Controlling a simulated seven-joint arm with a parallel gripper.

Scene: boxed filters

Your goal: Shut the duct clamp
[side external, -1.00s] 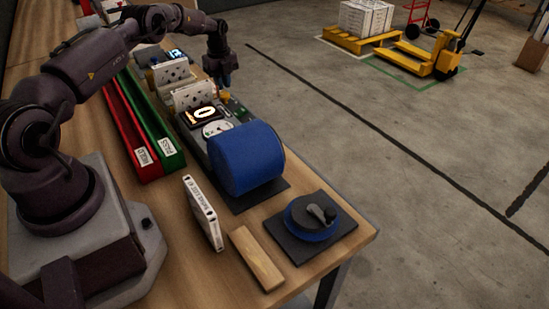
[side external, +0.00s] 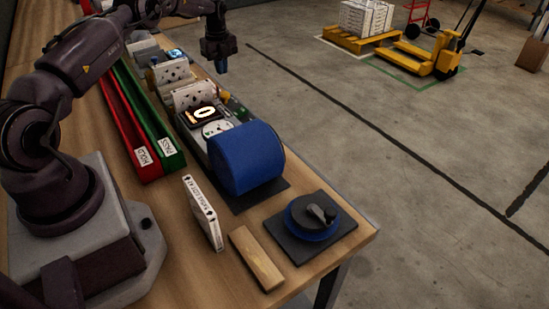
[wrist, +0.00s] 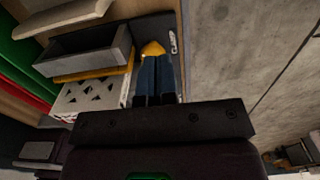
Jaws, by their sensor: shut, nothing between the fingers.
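My gripper (side external: 220,66) is shut and empty, raised over the far right edge of the bench in the side view. In the wrist view its blue fingers (wrist: 155,75) are together, with an orange-yellow piece (wrist: 152,48) showing just past their tips; I cannot tell whether they touch. A blue round piece with a dark lever (side external: 318,213) sits on a dark square plate (side external: 283,240) at the bench's near right corner, far from my gripper. A large blue cylinder (side external: 246,158) lies behind it.
A red HOLD bin (side external: 137,150) and a green PASS bin (side external: 165,150) run along the bench. A white box (side external: 203,213) stands near a wooden block (side external: 257,259). White slotted filters (side external: 194,95) stand in a row beside my gripper. Open floor lies right of the bench.

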